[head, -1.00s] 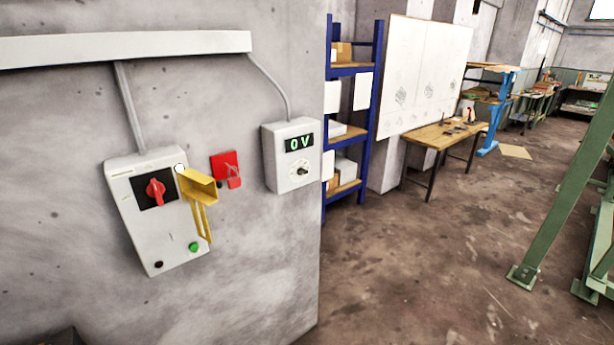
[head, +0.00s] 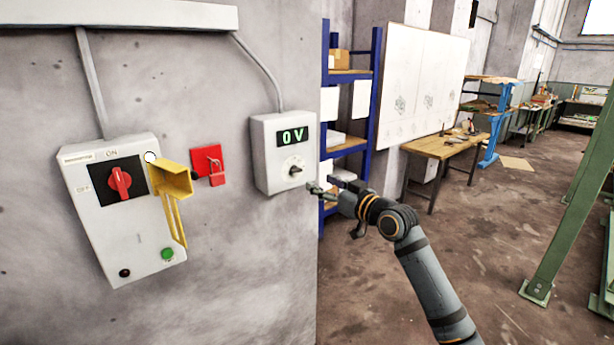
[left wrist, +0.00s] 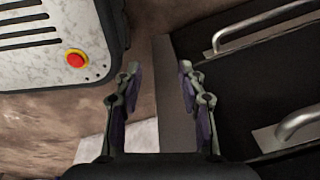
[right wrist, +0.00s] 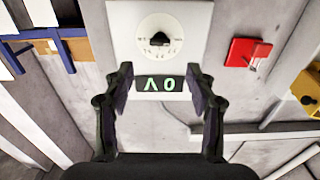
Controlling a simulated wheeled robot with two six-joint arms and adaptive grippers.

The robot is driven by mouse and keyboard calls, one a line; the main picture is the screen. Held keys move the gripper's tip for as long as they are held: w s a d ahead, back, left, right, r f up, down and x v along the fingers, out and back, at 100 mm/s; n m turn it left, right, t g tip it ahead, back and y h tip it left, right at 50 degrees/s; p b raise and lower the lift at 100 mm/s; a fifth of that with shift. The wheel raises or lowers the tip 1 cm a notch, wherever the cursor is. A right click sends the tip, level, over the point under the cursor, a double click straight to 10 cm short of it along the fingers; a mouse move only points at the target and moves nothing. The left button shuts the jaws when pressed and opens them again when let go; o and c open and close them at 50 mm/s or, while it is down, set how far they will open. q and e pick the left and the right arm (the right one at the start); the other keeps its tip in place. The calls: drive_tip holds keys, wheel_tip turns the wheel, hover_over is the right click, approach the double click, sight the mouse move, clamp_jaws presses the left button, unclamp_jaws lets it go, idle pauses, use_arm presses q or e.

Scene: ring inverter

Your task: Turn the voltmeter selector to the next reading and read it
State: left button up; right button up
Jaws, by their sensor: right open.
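The voltmeter (head: 284,152) is a white box on the grey wall, its green display (head: 293,135) showing 0 V. Its black selector knob (head: 295,170) sits on a round white dial below the display. In the right wrist view the picture is upside down, with the knob (right wrist: 159,40) above the display (right wrist: 160,84). My right gripper (head: 312,188) is open and empty, just right of and below the knob, apart from it. Its fingers (right wrist: 160,82) frame the display in the right wrist view. My left gripper (left wrist: 156,75) is open and empty, away from the voltmeter.
Left of the voltmeter are a red padlock plate (head: 208,165) and an inverter box (head: 122,215) with a red rotary switch (head: 120,183) and a yellow bracket (head: 172,182). A blue shelf (head: 350,110) stands behind my right gripper. A green steel frame (head: 572,190) is at right.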

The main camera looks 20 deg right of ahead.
sight(299, 172)
drive_tip(key=p+x, duration=0.2)
drive_tip(key=x, duration=0.7)
drive_tip(key=shift+w+a, duration=0.1)
drive_tip(key=shift+w, duration=0.1)
drive_tip(key=shift+w+a+f, duration=0.1)
drive_tip(key=shift+w, duration=0.3)
drive_tip(key=shift+c, duration=0.3)
drive_tip(key=c, duration=1.1)
